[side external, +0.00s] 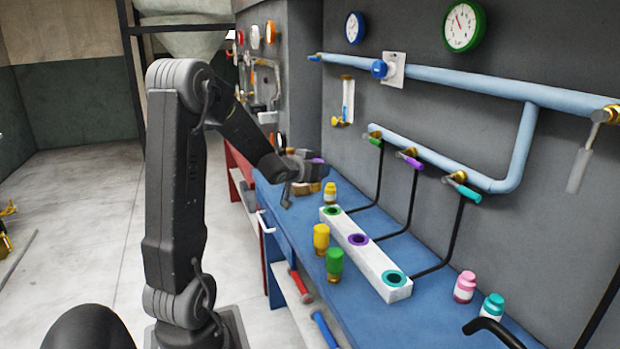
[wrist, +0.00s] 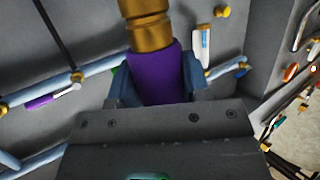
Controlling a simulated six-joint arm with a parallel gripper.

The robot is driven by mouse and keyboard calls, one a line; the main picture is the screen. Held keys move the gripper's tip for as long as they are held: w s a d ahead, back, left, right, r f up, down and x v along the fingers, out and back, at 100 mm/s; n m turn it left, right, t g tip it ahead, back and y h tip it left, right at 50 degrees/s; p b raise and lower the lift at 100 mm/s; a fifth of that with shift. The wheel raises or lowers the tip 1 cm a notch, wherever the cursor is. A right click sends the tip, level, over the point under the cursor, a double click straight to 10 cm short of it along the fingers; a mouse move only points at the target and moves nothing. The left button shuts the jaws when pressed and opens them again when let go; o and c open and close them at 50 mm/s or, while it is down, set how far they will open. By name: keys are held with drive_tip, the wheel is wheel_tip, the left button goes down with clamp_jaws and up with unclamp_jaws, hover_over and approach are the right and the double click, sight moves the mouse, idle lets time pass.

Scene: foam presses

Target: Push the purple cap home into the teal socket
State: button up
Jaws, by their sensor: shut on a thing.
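My gripper (side external: 308,161) is raised above the far end of the blue bench, pointing toward the wall. It is shut on the purple cap (wrist: 157,78), whose brass end (wrist: 147,28) sticks out beyond the fingers in the wrist view. Only a small bit of the cap (side external: 318,160) shows in the side view. The teal socket (side external: 395,278) is the nearest of three round sockets in a long white block (side external: 376,266) on the bench. It looks empty, and the cap is well apart from it.
The green socket (side external: 332,210) and purple socket (side external: 358,239) share the block. A yellow cap (side external: 321,237) and green cap (side external: 334,261) stand beside it. Bottles stand nearby: yellow (side external: 329,192), pink (side external: 465,286), teal (side external: 491,306). Blue pipes (side external: 450,80) and black tubes run along the wall.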

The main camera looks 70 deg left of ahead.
drive_tip(key=w+d+m+t+h, duration=0.1)
drive_tip(key=w+d+m+h, duration=0.25)
drive_tip(key=d, duration=1.05)
drive_tip(key=w+d+m+t+h, duration=0.15)
drive_tip(key=w+d+h, duration=0.3)
drive_tip(key=d, duration=0.95)
drive_tip(key=shift+m+y, duration=0.4)
drive_tip(key=shift+y, duration=0.1)
drive_tip(key=f, duration=0.5)
drive_tip(key=shift+w+a, duration=0.25)
drive_tip(key=shift+f, duration=2.9)
drive_tip(key=shift+f, duration=1.65)
drive_tip(key=shift+r, duration=0.2)
drive_tip(key=shift+r, duration=1.2)
